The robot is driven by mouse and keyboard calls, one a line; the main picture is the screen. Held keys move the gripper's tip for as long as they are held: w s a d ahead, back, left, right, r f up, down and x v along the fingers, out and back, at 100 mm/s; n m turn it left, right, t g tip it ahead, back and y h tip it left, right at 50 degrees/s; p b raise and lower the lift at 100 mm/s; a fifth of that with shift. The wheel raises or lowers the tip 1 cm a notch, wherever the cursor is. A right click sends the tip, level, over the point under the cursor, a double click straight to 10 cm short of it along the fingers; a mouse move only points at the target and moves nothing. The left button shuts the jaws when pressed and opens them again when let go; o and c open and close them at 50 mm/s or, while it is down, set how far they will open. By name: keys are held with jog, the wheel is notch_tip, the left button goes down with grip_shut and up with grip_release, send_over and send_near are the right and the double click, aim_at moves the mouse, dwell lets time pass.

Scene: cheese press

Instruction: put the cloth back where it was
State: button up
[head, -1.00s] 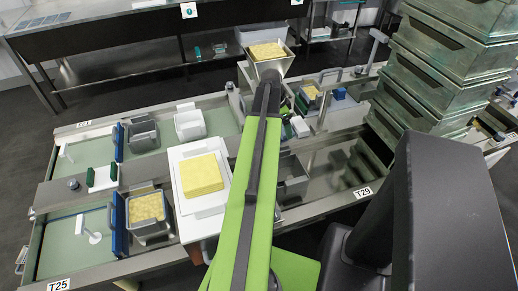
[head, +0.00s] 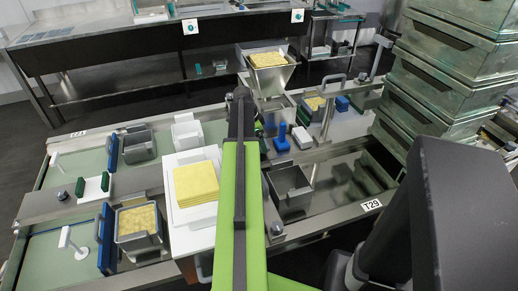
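No single loose cloth stands out. A flat yellow square stack (head: 195,184), which may be folded cloth, lies on a white board (head: 176,160) left of my arm. My green and black arm reaches forward over the middle of the bench. Its far end is by the steel hopper stand. My gripper (head: 261,127) is mostly hidden behind my arm, with only dark parts showing at its right side. I cannot see its fingers or whether it holds anything.
A steel hopper (head: 269,70) with yellow curd stands beyond my arm. A blue tool (head: 282,137) and a white block (head: 302,137) are to its right. A grey bin (head: 290,187) is nearer. Green crates (head: 447,75) are stacked at right. A curd-filled mould (head: 138,222) stands at left.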

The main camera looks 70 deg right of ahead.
jog(key=shift+f+b, duration=0.85)
jog(key=shift+f, duration=0.7)
jog(key=o, duration=1.3)
jog(key=shift+r, duration=0.15)
jog(key=p+v, duration=1.2)
jog(key=shift+r, duration=0.15)
